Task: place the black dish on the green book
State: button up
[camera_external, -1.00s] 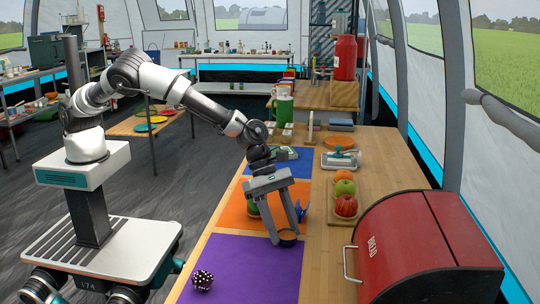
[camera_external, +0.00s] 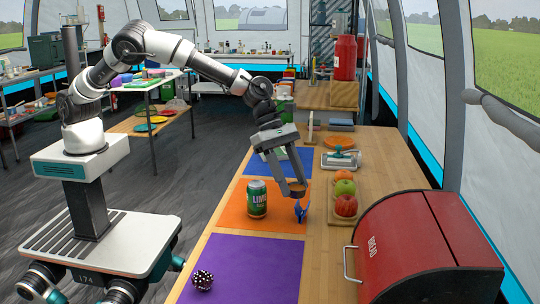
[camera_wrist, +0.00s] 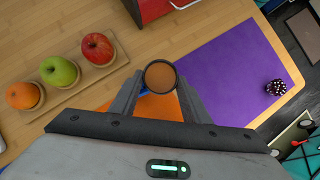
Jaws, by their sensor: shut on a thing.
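The black dish (camera_external: 297,195) is a small round dish with a dark rim. It is held between the fingertips of my gripper (camera_external: 294,186), above the orange mat. In the wrist view the dish (camera_wrist: 160,76) shows a brownish inside between the two fingers of my gripper (camera_wrist: 160,92). A flat greenish item (camera_external: 302,154), which looks like the green book, lies on the blue mat behind my gripper. My gripper hides part of it, and the dish is apart from it.
A green can (camera_external: 257,198) and a small blue figure (camera_external: 301,211) stand near the orange mat (camera_external: 235,211). Fruits (camera_external: 345,206) sit on a wooden tray to the right. A red bread box (camera_external: 420,245) is at the front right. The purple mat (camera_external: 245,262) holds a dark spotted ball (camera_external: 203,280).

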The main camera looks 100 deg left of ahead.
jog(key=a+r+n+t+y, duration=0.15)
jog(key=a+n, duration=0.25)
jog(key=a, duration=2)
jog(key=n+y, duration=0.3)
jog(key=n, duration=0.1)
send_over(280, 151)
jog(key=s, duration=0.3)
jog(key=f+b, duration=0.1)
jog(key=f, duration=0.3)
jog(key=f+b, duration=0.1)
jog(key=f, duration=0.4)
jog(key=shift+w+a+f, duration=0.1)
jog(key=shift+w, duration=0.1)
jog(key=shift+f, duration=0.1)
jog(key=shift+f, duration=0.15)
jog(key=o, duration=1.1)
jog(key=shift+r, duration=0.45)
jog(key=p+v, duration=0.2)
jog(key=v, duration=0.9)
jog(key=shift+s+r, duration=0.2)
jog(key=shift+s, duration=0.15)
